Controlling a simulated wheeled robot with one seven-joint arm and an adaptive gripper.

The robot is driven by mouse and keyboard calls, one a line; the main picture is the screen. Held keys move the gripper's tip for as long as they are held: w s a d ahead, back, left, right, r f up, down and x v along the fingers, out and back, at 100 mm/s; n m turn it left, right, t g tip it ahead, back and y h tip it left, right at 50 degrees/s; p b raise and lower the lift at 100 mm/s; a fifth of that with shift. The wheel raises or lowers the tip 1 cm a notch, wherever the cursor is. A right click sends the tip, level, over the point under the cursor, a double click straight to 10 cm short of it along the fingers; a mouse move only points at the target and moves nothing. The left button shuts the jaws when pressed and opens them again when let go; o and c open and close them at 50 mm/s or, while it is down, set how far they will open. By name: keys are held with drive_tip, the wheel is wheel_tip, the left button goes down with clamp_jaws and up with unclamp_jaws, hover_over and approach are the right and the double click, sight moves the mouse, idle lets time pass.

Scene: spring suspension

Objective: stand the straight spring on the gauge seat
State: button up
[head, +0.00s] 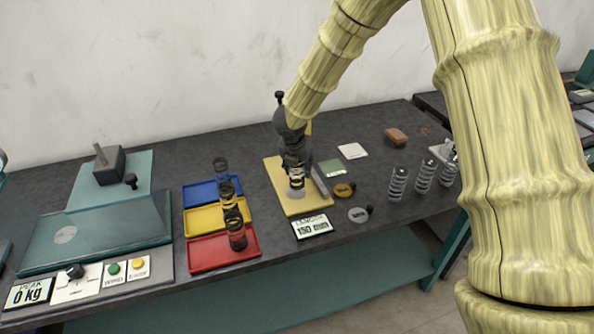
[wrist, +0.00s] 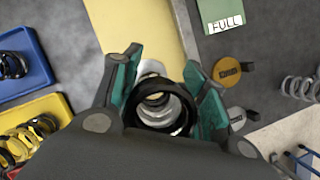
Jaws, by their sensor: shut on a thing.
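My gripper (head: 294,160) is over the yellow gauge board (head: 274,173), pointing down. In the wrist view my gripper (wrist: 163,88) has its green-padded fingers shut on a spring (wrist: 160,112), which looks dark at its near ring with paler coils inside. In the head view the held spring (head: 297,183) stands about upright below the fingers. A pale round part (wrist: 151,68) shows just beyond it, likely the gauge seat, mostly hidden. I cannot tell whether the spring's lower end touches the seat. The length display (head: 312,227) reads 150 mm.
Blue (head: 201,193), yellow (head: 203,219) and red (head: 209,255) trays with dark springs lie left. Round tags, ocher (head: 343,190) and grey (head: 359,215), lie close right. Grey springs (head: 398,184) stand farther right. A teal press (head: 110,220) is far left.

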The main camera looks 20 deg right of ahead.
sight(297, 173)
drive_tip(key=shift+w+a+r, duration=0.1)
drive_tip(key=shift+w, duration=0.2)
drive_tip(key=shift+w+f+p, duration=0.1)
drive_tip(key=shift+f+p, duration=0.65)
drive_tip(key=shift+f, duration=1.15)
drive_tip(key=shift+f, duration=0.1)
drive_tip(key=o, duration=1.2)
drive_tip(key=b+v, duration=0.2)
drive_tip(key=v, duration=1)
